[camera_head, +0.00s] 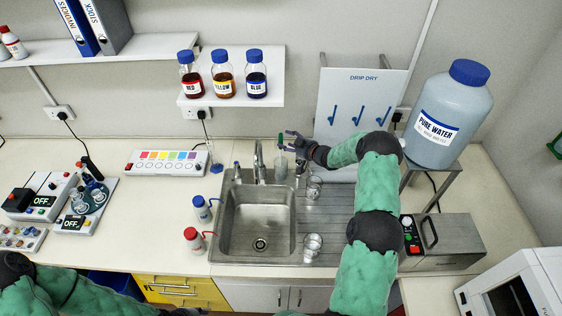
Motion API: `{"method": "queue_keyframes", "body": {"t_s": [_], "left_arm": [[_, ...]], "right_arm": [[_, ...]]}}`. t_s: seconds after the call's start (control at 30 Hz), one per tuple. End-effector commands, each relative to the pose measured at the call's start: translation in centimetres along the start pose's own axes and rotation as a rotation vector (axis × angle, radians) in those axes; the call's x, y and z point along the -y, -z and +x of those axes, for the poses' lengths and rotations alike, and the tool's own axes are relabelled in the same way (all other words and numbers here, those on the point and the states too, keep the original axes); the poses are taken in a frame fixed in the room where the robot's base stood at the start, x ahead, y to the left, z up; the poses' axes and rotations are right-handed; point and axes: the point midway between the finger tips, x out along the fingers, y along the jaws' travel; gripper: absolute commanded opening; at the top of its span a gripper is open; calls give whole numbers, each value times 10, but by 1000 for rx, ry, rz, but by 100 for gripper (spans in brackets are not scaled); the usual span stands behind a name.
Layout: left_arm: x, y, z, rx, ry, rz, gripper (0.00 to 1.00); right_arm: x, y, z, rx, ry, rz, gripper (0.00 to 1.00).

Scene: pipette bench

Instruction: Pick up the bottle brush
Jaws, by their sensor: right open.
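A small green piece (280,139), which looks like the top of the bottle brush, stands above a clear cup (281,167) behind the sink's right back corner. My right gripper (284,142) is open, with its fingers at the green piece. It points left over the cup, and I cannot tell whether the fingers touch the piece. The rest of the brush is too small or hidden to make out.
The sink (258,218) and tap (258,160) are just left of the right gripper. Glass beakers (313,243) stand on the ribbed drainer. The drip-dry board (355,100) is behind my right forearm. A shelf with bottles (223,75) hangs above; wash bottles (202,209) stand left of the sink.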

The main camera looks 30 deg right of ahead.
Motion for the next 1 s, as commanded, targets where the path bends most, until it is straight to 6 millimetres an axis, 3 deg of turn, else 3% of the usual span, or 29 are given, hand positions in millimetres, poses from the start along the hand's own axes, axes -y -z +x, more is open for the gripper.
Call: {"method": "queue_keyframes", "body": {"t_s": [0.3,0.63,0.67,0.83,0.87,1.0], "left_arm": [[-4,0,-12,-1,0,0,40],[-4,0,-13,-1,0,0,40],[-4,0,-13,-1,0,0,40],[-4,0,-13,-1,0,0,40],[-4,0,-13,-1,0,0,40],[-4,0,-13,-1,0,0,40]], "right_arm": [[2,6,34,1,0,1,58],[1,6,38,1,-1,1,58],[1,6,38,1,-1,1,52],[1,6,38,1,-1,1,4],[1,6,38,1,-1,1,0],[1,6,38,1,0,1,0]]}}
